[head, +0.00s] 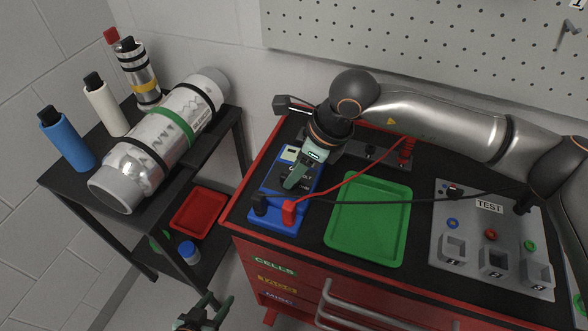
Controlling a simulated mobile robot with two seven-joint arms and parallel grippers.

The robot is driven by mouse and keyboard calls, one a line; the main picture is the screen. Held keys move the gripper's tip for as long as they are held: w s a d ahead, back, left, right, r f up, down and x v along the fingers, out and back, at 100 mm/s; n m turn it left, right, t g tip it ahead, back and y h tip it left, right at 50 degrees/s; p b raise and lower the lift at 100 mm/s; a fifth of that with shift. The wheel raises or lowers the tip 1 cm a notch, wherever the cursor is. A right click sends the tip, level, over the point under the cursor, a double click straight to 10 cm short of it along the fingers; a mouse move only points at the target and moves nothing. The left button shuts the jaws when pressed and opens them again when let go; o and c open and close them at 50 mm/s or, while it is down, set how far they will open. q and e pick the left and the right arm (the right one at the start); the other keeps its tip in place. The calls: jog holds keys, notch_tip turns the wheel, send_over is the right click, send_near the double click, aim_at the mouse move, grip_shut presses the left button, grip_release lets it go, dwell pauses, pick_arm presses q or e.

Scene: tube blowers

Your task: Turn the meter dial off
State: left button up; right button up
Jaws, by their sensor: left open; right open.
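The blue meter (273,183) lies on the left part of the red cabinet's black top, with a small pale display (290,154) at its upper end. A black plug (260,203) and a red plug (289,212) sit at its near end. My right gripper (294,179) points down over the middle of the meter, fingers open, at the dark dial area. The fingers cover most of the dial, so its setting and any contact cannot be told. My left gripper (207,311) is open and empty at the bottom edge, low in front of the cabinet.
A green tray (369,249) lies right of the meter. Red and black leads cross above it. A grey test panel (488,207) is at the right. A black shelf (74,188) with bottles and a large cylinder (165,140) stands left. A pegboard wall is behind.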

jog(key=shift+w+a+f, duration=0.15)
jog(key=shift+a+f, duration=0.15)
jog(key=shift+f, duration=0.35)
grip_shut()
